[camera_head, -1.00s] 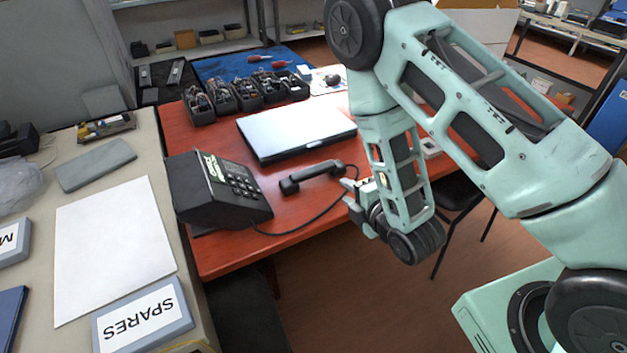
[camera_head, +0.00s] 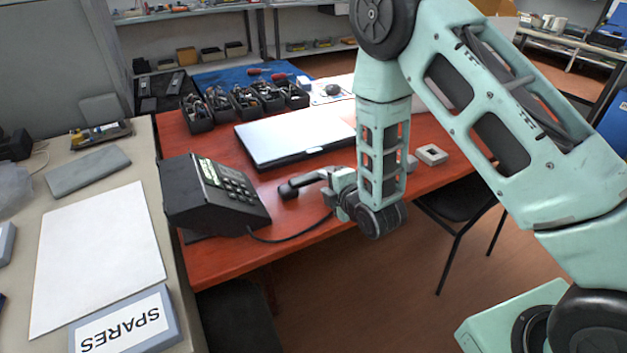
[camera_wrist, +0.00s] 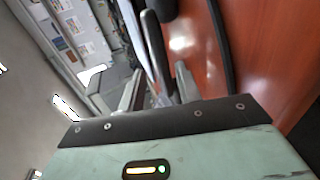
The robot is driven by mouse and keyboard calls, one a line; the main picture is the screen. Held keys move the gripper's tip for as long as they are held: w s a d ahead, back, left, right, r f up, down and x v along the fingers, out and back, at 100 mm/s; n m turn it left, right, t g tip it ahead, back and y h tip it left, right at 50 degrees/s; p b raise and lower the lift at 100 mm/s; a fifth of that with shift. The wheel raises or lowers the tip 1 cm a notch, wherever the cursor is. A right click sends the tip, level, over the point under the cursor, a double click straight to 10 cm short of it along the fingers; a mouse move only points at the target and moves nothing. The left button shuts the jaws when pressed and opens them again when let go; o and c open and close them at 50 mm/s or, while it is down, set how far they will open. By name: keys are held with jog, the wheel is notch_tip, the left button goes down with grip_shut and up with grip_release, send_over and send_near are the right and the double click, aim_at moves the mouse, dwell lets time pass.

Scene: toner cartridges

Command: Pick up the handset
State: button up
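The black handset (camera_head: 308,179) lies on the red desk, to the right of the black desk phone (camera_head: 190,197). Its near right end is hidden behind my gripper (camera_head: 332,187), which is low over the desk's front edge. In the wrist view the handset (camera_wrist: 153,48) is a dark bar running between the two grey fingers of my gripper (camera_wrist: 158,88). The fingers stand apart, with a gap visible beside the bar; I cannot tell whether either touches it. A black cord (camera_head: 285,238) runs from the phone toward the handset.
A closed laptop (camera_head: 290,138) lies just behind the handset. Several black bins (camera_head: 196,115) of parts stand farther back. A small white box (camera_head: 431,155) is on the desk at the right. A beige table (camera_head: 25,215) with a SPARES box (camera_head: 125,325) borders the left.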

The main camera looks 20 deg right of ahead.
aim_at(317, 180)
jog(key=x, duration=0.4)
jog(key=shift+w+a, duration=0.2)
jog(key=shift+a, duration=0.05)
jog(key=shift+c, duration=0.3)
grip_shut()
jog(key=shift+s+f, duration=0.1)
